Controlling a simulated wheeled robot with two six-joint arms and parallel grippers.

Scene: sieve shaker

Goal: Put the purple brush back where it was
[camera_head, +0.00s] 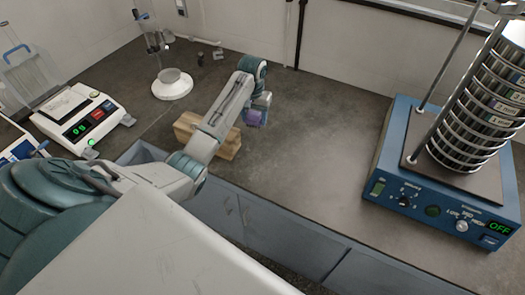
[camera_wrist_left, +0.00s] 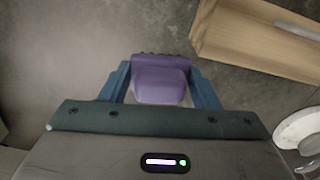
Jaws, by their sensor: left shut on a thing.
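The purple brush (camera_wrist_left: 161,80) is between the two blue fingers of my left gripper (camera_wrist_left: 164,84) in the left wrist view. The fingers are shut on it. In the head view my left gripper (camera_head: 258,108) is over the bench, just right of a wooden block (camera_head: 228,147), and a bit of the purple brush (camera_head: 253,118) shows at its tip. In the left wrist view the wooden block (camera_wrist_left: 262,38) lies at the upper right, apart from the brush, with a pale rod-like thing on it. I cannot tell whether the brush touches the bench. My right gripper is not in view.
A white balance (camera_head: 80,122) stands at the left. A small bowl on a white round base (camera_head: 172,85) and small metal weights (camera_head: 217,54) are behind the block. A blue sieve shaker (camera_head: 440,190) with a sieve stack stands at the right. The bench middle (camera_head: 320,130) is clear.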

